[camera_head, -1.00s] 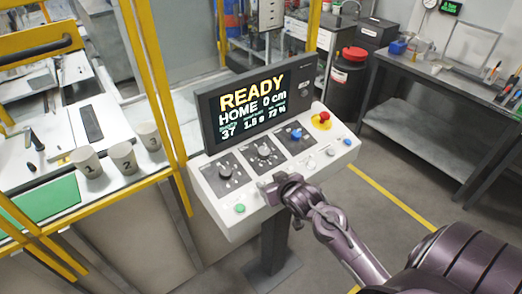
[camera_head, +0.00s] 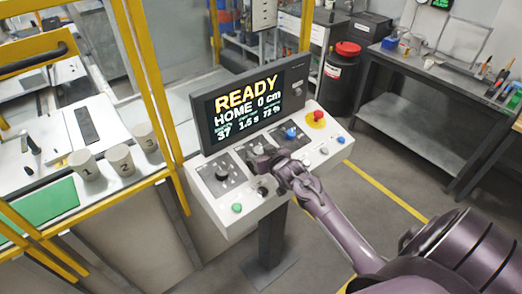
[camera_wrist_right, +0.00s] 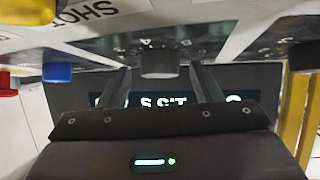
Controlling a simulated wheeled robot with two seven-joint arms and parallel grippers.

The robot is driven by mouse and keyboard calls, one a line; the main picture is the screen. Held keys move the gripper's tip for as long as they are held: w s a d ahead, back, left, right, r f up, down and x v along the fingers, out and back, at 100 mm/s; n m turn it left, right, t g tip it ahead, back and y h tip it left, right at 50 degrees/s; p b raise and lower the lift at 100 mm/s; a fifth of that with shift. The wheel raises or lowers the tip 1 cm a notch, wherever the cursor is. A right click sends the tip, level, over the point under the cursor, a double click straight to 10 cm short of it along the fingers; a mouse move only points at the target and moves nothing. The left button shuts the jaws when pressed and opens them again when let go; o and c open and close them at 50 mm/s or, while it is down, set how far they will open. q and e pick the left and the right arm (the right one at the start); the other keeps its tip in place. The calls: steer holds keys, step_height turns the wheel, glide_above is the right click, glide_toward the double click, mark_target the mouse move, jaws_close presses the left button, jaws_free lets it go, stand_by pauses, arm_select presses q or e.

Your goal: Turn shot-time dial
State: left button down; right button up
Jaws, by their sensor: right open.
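The control console (camera_head: 205,205) has a row of dials below its screen (camera_head: 250,103), which reads READY, HOME 0 cm, 37, 1.5 s and 72 %. The middle dial, a dark knob, is mostly covered by my right gripper (camera_head: 262,160) in the head view. In the right wrist view this dark knob (camera_wrist_right: 160,57) stands between the two fingers of my open right gripper (camera_wrist_right: 165,82). Whether the fingers touch it I cannot tell. Part of an inverted label reading SHOT (camera_wrist_right: 82,12) shows beside it. My left gripper is not in view.
The left dial (camera_head: 222,173) and the blue knob (camera_head: 292,133) flank the middle dial. A red stop button on yellow (camera_head: 316,117) is at the console's right, a green button (camera_head: 237,208) at front left. Numbered cups (camera_head: 121,160) stand left, behind a yellow frame.

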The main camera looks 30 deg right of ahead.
steer(key=shift+w, duration=0.1)
steer(key=shift+c, duration=0.3)
steer(key=c, duration=0.9)
steer(key=shift+f, duration=0.1)
steer(key=shift+c, duration=0.2)
steer(key=shift+d+n+y, duration=0.15)
steer(key=shift+n+y, duration=0.15)
steer(key=shift+n, duration=0.1)
steer(key=shift+d+n+y+b, duration=0.15)
steer(key=shift+n+y+b, duration=0.3)
steer(key=shift+n+y, duration=0.6)
steer(key=shift+d+f+n+y+b, duration=0.1)
steer(key=shift+n+y+b, duration=0.55)
steer(key=shift+n, duration=0.4)
steer(key=n+g+y+b, duration=0.1)
steer(key=n+y+b, duration=0.1)
steer(key=n+b, duration=0.1)
steer(key=n+g+y+b, duration=0.1)
steer(key=n+y+b, duration=0.1)
steer(key=b, duration=0.3)
steer(key=n+g+y+b, duration=0.2)
steer(key=n+b, duration=0.1)
steer(key=b, duration=0.1)
steer(key=shift+w+d+n, duration=0.25)
steer(key=shift+d+n, duration=0.05)
steer(key=shift+d, duration=0.05)
steer(key=shift+r+n+g+y+b, duration=0.25)
steer(key=shift+n+g+y+b, duration=0.4)
steer(key=shift+b, duration=0.8)
